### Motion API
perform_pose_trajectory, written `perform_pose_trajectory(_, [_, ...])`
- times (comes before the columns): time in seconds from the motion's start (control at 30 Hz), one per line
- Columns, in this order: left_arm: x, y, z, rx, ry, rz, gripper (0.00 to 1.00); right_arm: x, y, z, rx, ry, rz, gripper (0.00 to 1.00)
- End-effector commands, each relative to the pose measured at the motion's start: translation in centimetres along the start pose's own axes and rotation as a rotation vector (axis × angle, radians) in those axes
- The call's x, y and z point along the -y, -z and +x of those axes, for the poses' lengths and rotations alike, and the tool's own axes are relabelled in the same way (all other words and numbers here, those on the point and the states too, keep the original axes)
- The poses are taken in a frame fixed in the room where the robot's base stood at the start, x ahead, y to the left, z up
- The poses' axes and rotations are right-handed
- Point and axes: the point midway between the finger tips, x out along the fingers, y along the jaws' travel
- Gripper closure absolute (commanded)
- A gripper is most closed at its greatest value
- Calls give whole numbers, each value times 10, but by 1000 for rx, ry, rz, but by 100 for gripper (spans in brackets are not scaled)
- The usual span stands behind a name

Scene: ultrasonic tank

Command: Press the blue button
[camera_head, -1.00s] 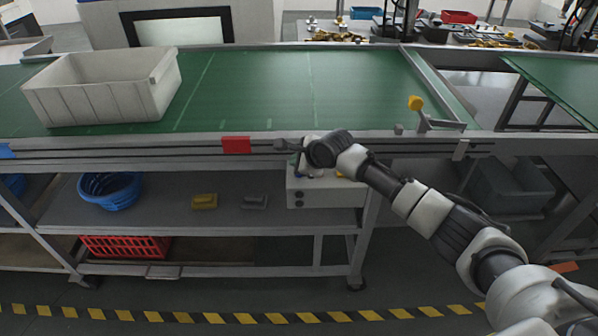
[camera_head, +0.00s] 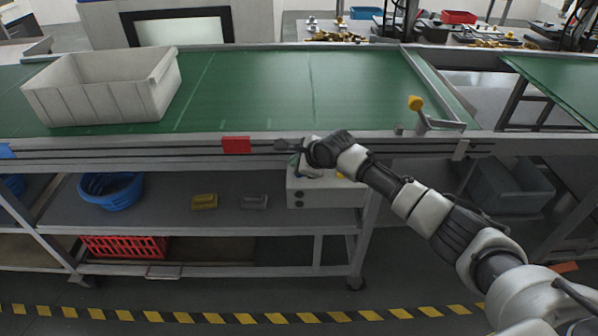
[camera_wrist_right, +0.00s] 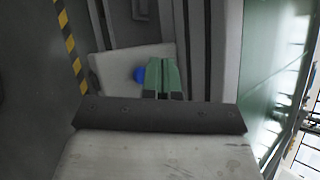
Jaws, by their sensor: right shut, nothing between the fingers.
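The blue button (camera_wrist_right: 139,75) is a small round knob on a pale panel (camera_wrist_right: 110,75) in the right wrist view. My right gripper (camera_wrist_right: 163,78) shows there with its two greenish fingers together and nothing between them. The fingertips appear just right of the button in that view. Whether they touch it or the panel I cannot tell. In the head view my right gripper (camera_head: 284,146) is at the front edge of the conveyor, above a white control box (camera_head: 325,193). The button cannot be made out in the head view. My left gripper is not in view.
A grey bin (camera_head: 100,100) stands on the green conveyor (camera_head: 270,85). A yellow-knobbed lever (camera_head: 416,103) stands at right. The shelf below holds a blue basket (camera_head: 110,188) and small blocks.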

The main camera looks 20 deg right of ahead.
Motion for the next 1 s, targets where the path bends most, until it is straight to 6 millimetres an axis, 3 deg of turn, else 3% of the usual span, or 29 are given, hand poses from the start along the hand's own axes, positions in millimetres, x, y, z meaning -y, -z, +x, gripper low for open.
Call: perform_pose_trajectory(1.0, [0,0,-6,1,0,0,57,-6,6,8,0,0,1,100])
